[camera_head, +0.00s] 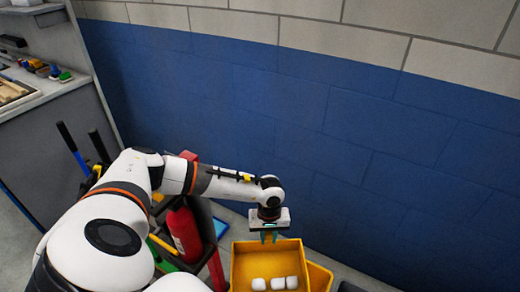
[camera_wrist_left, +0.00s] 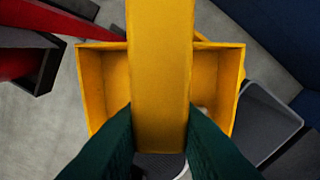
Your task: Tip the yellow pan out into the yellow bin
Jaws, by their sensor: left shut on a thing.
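My left gripper (camera_head: 268,235) is at the far edge of the yellow pan (camera_head: 243,267) in the head view, pointing down, with green fingers. In the left wrist view the fingers are shut on a broad yellow strip of the pan (camera_wrist_left: 160,70). Three white pieces (camera_head: 277,283) lie in a row inside the pan. The pan looks roughly level, though its near part is cut off by the frame. The yellow bin (camera_head: 319,277) shows only partly, beside and behind the pan on the right. My right gripper is out of view.
A red fire extinguisher (camera_head: 184,232) stands left of the pan. A blue wall (camera_head: 330,140) rises behind. A grey counter (camera_head: 50,110) with small items is at the far left. A dark grey container (camera_wrist_left: 268,120) stands right of the pan in the left wrist view.

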